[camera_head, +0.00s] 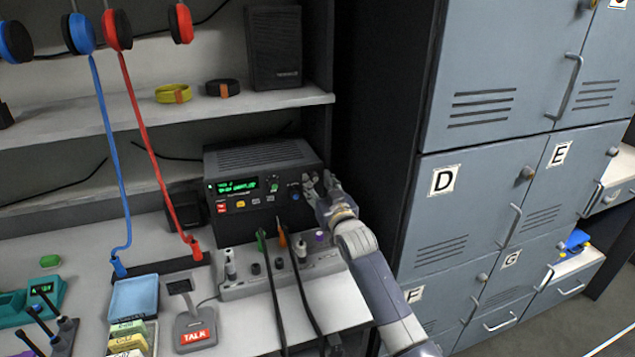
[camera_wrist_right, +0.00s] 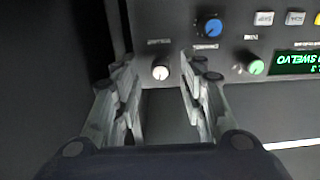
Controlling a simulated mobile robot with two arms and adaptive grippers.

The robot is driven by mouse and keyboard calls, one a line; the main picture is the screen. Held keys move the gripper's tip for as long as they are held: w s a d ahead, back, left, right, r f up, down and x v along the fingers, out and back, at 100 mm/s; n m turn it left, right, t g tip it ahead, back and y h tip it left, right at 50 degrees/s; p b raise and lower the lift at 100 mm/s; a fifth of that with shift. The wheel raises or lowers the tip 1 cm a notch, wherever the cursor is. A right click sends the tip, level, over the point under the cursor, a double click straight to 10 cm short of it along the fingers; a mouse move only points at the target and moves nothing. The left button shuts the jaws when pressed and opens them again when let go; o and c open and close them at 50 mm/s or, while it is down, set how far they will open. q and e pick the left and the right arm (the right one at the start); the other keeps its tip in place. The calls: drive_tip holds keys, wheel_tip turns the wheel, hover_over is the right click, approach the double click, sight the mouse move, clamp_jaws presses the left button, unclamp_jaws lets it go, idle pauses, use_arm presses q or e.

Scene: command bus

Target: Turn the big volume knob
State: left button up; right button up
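The black radio unit (camera_head: 262,163) sits on the desk, with a green display and several knobs on its front. Its blue knob (camera_head: 294,192) is the largest in the right wrist view (camera_wrist_right: 209,27). A smaller white knob (camera_wrist_right: 161,72) and a green knob (camera_wrist_right: 255,67) also show there. The knob labels are too small to read, so I cannot tell which is volume. My right gripper (camera_head: 321,187) is at the unit's right front; in the wrist view its fingers (camera_wrist_right: 162,73) are apart, with the white knob between the tips. Contact is unclear. My left gripper is out of view.
A panel of jacks and cables (camera_head: 285,268) lies below the radio. A TALK microphone stand (camera_head: 193,319) is to the left. Grey lockers (camera_head: 450,210) stand close on the right. A shelf (camera_head: 130,112) with a speaker (camera_head: 274,48) is above.

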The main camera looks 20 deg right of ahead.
drive_tip(key=shift+w, duration=0.65)
clamp_jaws()
drive_tip(key=shift+n, duration=0.4)
drive_tip(key=n+p, duration=0.1)
drive_tip(key=n, duration=0.2)
drive_tip(key=shift+n, duration=0.4)
drive_tip(key=n, duration=0.4)
drive_tip(key=shift+n, duration=0.4)
unclamp_jaws()
